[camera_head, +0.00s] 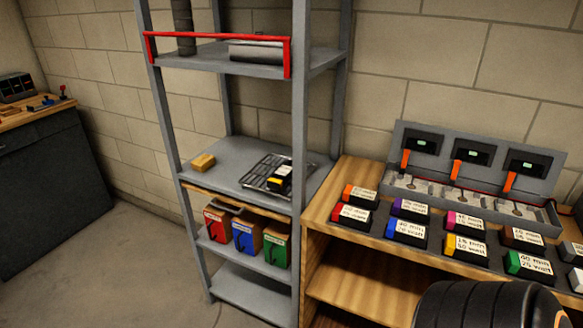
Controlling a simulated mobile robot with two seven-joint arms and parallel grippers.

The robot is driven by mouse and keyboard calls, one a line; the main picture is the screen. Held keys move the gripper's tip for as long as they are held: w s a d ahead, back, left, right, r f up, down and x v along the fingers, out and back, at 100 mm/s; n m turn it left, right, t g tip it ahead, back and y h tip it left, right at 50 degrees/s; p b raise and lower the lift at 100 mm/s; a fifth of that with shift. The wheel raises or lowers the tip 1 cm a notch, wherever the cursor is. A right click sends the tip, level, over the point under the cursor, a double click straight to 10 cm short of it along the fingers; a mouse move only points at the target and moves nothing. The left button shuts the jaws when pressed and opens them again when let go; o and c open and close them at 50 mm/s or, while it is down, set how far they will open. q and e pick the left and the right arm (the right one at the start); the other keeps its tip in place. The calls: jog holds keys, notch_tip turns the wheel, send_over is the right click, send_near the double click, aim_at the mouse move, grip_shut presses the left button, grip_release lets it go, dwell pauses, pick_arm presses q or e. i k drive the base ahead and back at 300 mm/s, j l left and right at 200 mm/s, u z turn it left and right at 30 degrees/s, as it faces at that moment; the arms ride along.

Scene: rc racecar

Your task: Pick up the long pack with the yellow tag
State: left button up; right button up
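A dark pack with a yellow tag (450,243) and a white label lies on the wooden bench, in the front row on the dark mat. Its label seems to read 15 min, 50 watt, but the print is small. Another dark pack with yellow and white on top (281,177) lies on a wire rack on the grey shelf unit. I cannot tell from here which of the two is longer. Neither gripper is in view.
Other packs with red (351,216), blue (406,231) and green tags (529,264) crowd around the bench's yellow-tagged pack. A grey charger station (470,165) stands behind. A black ribbed rounded shape (490,306) covers the bottom right. A yellow block (203,162) sits on the shelf.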

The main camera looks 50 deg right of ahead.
aim_at(282, 177)
jog(key=i+j+z, duration=0.15)
jog(key=i+z, duration=0.25)
jog(key=i+j+z, duration=0.25)
jog(key=z, duration=0.15)
jog(key=i+j+z, duration=0.25)
jog(key=j+z, duration=0.15)
jog(key=i+j+z, duration=0.2)
jog(key=j+z, duration=0.2)
